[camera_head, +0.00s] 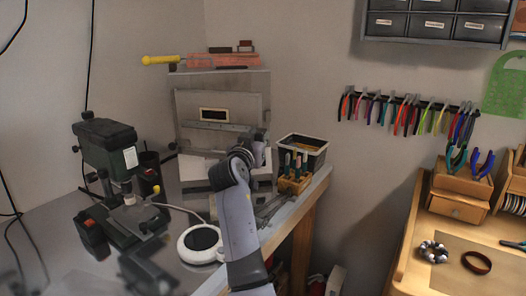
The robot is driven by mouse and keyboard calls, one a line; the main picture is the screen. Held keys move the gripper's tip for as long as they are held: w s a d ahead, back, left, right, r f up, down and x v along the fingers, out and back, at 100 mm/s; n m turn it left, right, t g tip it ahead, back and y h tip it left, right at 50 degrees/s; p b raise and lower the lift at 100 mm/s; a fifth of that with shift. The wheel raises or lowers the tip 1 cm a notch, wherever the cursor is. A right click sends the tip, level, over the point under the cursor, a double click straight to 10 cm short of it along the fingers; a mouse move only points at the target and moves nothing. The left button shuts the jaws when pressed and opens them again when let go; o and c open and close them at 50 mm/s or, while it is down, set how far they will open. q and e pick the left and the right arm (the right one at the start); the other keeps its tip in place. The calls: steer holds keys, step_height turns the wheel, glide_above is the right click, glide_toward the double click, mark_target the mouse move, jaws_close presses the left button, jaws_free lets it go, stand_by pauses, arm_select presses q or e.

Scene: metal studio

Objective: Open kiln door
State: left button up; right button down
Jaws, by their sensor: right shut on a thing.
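The kiln (178,82) is a grey box at the back corner of the metal bench. Its front door (240,103) is a grey panel with a small framed window (213,114) and a horizontal bar handle (212,126) below it. The door stands upright across the front; I cannot tell whether there is a slight gap. My right gripper (258,142) is at the right end of the handle, shut on it. My own wrist partly hides the fingers and the kiln's lower right. My left gripper is not in view.
A green drill press (107,150) stands on the left of the bench. A round white device with a dark top (201,240) lies before the kiln. A black bin (303,145) and a wooden tool block (294,182) stand right of my arm, near the bench edge.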

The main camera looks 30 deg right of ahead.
steer(key=shift+s+a+m+g+h+b, duration=0.4)
steer(key=shift+s+a+m+g+b, duration=0.1)
steer(key=shift+a+b, duration=0.2)
steer(key=shift+a, duration=0.1)
steer(key=c, duration=1.6)
jaws_free()
steer(key=shift+c, duration=0.2)
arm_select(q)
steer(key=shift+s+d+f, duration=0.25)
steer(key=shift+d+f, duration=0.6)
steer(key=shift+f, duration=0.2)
arm_select(e)
steer(key=shift+r, duration=0.2)
glide_toward(254, 103)
steer(key=d, duration=0.1)
steer(key=d+r, duration=0.1)
steer(key=d, duration=0.2)
steer(key=shift+w+d+r, duration=0.25)
steer(key=shift+w+d, duration=0.05)
steer(key=shift+w, duration=0.05)
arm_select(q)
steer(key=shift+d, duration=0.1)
arm_select(e)
steer(key=shift+c, duration=0.4)
